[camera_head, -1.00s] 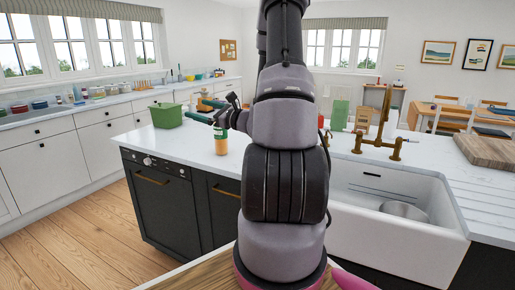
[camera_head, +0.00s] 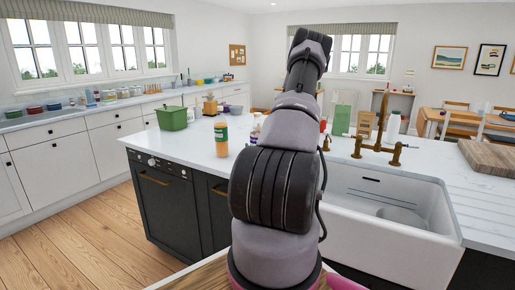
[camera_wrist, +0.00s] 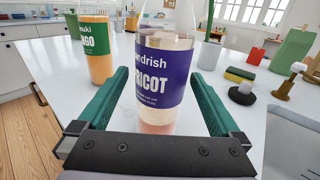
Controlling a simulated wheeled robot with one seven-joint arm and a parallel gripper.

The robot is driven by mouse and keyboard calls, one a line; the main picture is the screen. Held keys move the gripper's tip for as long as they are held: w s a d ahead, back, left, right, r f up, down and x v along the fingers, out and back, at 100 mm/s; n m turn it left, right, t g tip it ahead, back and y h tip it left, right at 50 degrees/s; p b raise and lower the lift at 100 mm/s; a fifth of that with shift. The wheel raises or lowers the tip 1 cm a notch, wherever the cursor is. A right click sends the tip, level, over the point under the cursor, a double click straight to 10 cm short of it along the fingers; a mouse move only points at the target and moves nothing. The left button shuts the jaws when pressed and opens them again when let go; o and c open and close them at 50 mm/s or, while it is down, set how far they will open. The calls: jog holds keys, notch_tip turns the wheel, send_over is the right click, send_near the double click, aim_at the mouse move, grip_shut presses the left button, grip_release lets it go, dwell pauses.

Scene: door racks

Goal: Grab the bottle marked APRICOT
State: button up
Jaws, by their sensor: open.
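The bottle marked "RICOT" (camera_wrist: 165,80), its first letters turned out of sight, has a purple label and pale contents. It stands upright on the white worktop in the wrist view. My gripper (camera_wrist: 162,73) is open, with one green finger at each side of this bottle and a visible gap on the right. How deep the bottle sits between the fingers is hard to tell. In the head view a sliver of a purple-labelled bottle (camera_head: 256,128) shows beside my arm, which hides my gripper there.
An orange bottle with a green label ending in "NGO" (camera_wrist: 97,50) stands just left of my left finger; it also shows in the head view (camera_head: 221,138). A sponge (camera_wrist: 239,75) and a dark round object (camera_wrist: 243,94) lie to the right. The sink (camera_head: 385,210) is right of my arm.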

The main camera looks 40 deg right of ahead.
jog(key=shift+x, duration=2.8)
jog(key=shift+d+r, duration=0.1)
jog(key=shift+d, duration=0.05)
grip_shut()
